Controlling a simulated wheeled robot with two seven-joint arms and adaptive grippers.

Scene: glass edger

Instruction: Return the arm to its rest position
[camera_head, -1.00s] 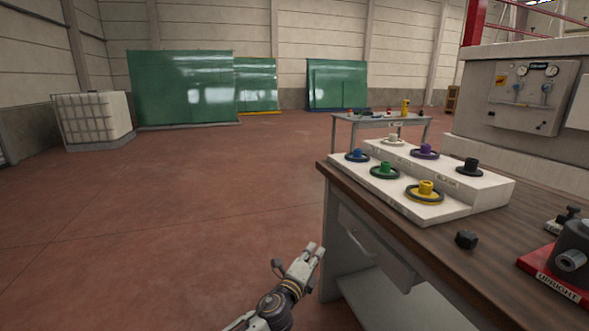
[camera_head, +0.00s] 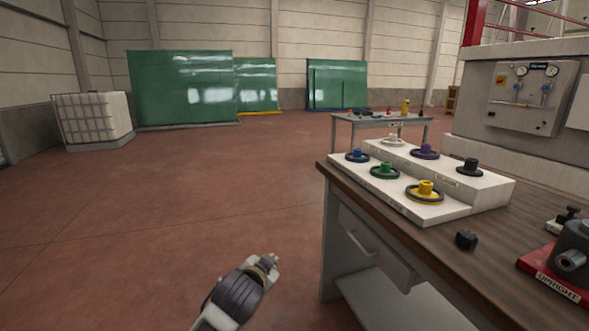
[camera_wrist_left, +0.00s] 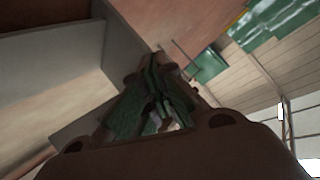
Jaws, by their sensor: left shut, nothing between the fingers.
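My left gripper (camera_head: 273,262) is at the lower middle of the head view, over the open floor to the left of the workbench (camera_head: 430,245). It is apart from the bench and below the level of its top. In the left wrist view its fingers (camera_wrist_left: 158,75) are together, with nothing between them. My right gripper does not show in either view.
The bench holds a stepped white rack (camera_head: 458,205) with several coloured knobbed pieces, a black knob (camera_head: 466,240) and a red fixture (camera_head: 556,270). A drawer with a handle (camera_head: 361,241) faces the gripper. The floor (camera_head: 150,210) to the left is clear.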

